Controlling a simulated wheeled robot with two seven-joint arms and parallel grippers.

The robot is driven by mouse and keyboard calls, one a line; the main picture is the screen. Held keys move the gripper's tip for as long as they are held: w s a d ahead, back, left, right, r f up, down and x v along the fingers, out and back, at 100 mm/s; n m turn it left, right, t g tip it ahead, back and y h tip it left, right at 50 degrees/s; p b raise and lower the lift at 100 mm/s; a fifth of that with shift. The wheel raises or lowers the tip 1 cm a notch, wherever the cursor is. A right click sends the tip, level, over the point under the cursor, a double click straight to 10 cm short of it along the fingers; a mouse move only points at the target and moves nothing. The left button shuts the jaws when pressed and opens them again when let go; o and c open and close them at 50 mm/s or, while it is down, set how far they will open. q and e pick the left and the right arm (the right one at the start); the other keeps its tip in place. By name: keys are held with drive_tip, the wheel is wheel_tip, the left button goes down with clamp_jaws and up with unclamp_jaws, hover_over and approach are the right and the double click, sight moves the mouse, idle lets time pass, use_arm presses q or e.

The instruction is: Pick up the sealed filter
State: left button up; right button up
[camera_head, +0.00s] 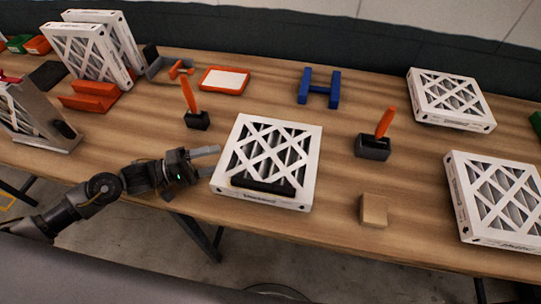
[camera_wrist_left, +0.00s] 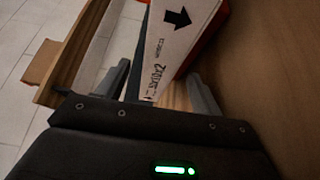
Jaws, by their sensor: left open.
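A white-framed pleated filter (camera_head: 267,130) lies flat near the table's front, with a dark strip along its near side. My left gripper (camera_head: 215,160) is open at this filter's left edge, its fingers pointing at it. In the left wrist view the filter's white side (camera_wrist_left: 175,45), with a black arrow and print, stands between the two open fingers (camera_wrist_left: 163,88); I cannot tell whether they touch it. Similar filters lie at the right (camera_head: 495,200) and back right (camera_head: 450,98). I cannot tell which is sealed. My right gripper is not in view.
Two black blocks with orange handles (camera_head: 198,118) (camera_head: 373,146) flank the middle filter. A cardboard-coloured cube (camera_head: 374,210) sits at its right front. Upright filters (camera_head: 88,55), an orange tray (camera_head: 224,80) and a blue H-shaped piece (camera_head: 319,88) stand behind. Bare wood lies around the cube.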

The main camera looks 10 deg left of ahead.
sight(230, 156)
use_arm(q)
drive_tip(key=p+x, duration=0.1)
drive_tip(key=x, duration=0.4)
drive_tip(key=shift+w+p, duration=0.1)
drive_tip(key=shift+p, duration=0.3)
drive_tip(key=shift+c, duration=0.5)
drive_tip(key=c, duration=1)
